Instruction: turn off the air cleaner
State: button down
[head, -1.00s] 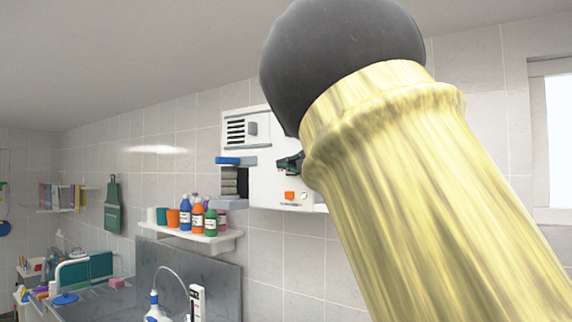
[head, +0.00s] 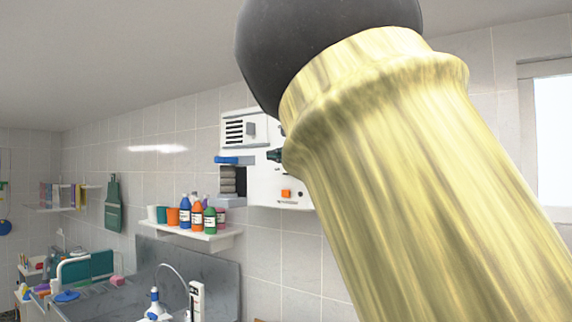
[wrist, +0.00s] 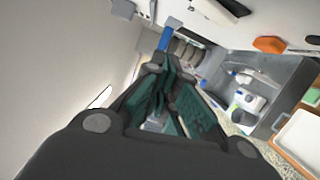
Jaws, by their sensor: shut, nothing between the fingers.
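A white wall unit (head: 262,182) hangs on the tiled wall, partly hidden by my arm. Its upper left part has dark vent slats (head: 235,131) and a grey knob or switch (head: 251,129). An orange button (head: 286,194) sits low on its front; an orange piece also shows in the wrist view (wrist: 268,44). I cannot tell which part is the air cleaner's control. My gripper (head: 274,155) shows as a small dark tip in front of the unit, the rest hidden behind my arm. In the wrist view my gripper (wrist: 164,68) is shut and empty.
A blue item (head: 228,160) and stacked grey towels (head: 233,180) are left of the unit. Below, a white shelf (head: 205,240) holds several bottles. A steel sink area (head: 185,265) with a spray bottle (head: 155,305) is lower left. A window is at right.

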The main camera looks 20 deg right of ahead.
jog(key=b+v, duration=0.3)
jog(key=v, duration=0.6)
jog(key=shift+d+r, duration=0.2)
jog(key=shift+d, duration=0.2)
